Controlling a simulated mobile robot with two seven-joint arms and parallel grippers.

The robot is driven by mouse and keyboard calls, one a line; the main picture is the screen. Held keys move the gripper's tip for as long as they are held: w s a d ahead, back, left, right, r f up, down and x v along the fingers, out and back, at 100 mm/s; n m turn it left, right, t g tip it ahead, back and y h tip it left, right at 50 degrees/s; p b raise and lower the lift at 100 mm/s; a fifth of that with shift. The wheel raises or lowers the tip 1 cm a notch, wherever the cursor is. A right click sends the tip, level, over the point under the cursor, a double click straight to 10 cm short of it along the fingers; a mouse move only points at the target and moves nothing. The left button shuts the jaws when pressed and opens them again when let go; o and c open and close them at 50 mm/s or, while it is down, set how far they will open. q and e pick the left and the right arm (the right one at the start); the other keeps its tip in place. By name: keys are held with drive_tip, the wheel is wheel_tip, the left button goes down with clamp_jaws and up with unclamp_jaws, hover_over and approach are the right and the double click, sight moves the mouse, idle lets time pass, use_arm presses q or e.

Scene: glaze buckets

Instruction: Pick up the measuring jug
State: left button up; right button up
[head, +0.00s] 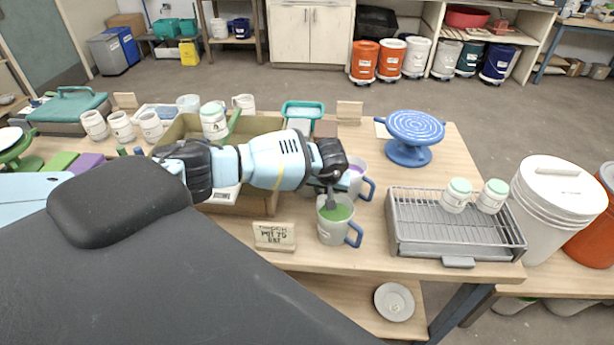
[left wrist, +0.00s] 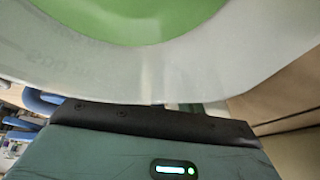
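A pale grey measuring jug (head: 334,230) with a blue handle and green contents stands upright near the table's front edge. A similar jug (head: 367,187) with a blue handle and purple contents stands just behind it, partly hidden by my left arm. My left gripper (head: 331,197) points down at the far left rim of the green-filled jug. In the left wrist view, this jug's wall and rim (left wrist: 150,70) fill the upper part, very close to the gripper body. The fingertips are mostly hidden, so I cannot tell whether they grip the rim. My right gripper is not in view.
A small sign (head: 274,237) stands left of the jug. A wire rack on a grey tray (head: 425,236) holds two lidded jars to the right. A blue turntable (head: 409,152) stands behind. An open cardboard box (head: 259,203) lies under my left arm.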

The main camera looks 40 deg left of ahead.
use_arm(q)
drive_tip(key=shift+c, duration=0.5)
clamp_jaws()
drive_tip(key=shift+r, duration=0.1)
idle(0.8)
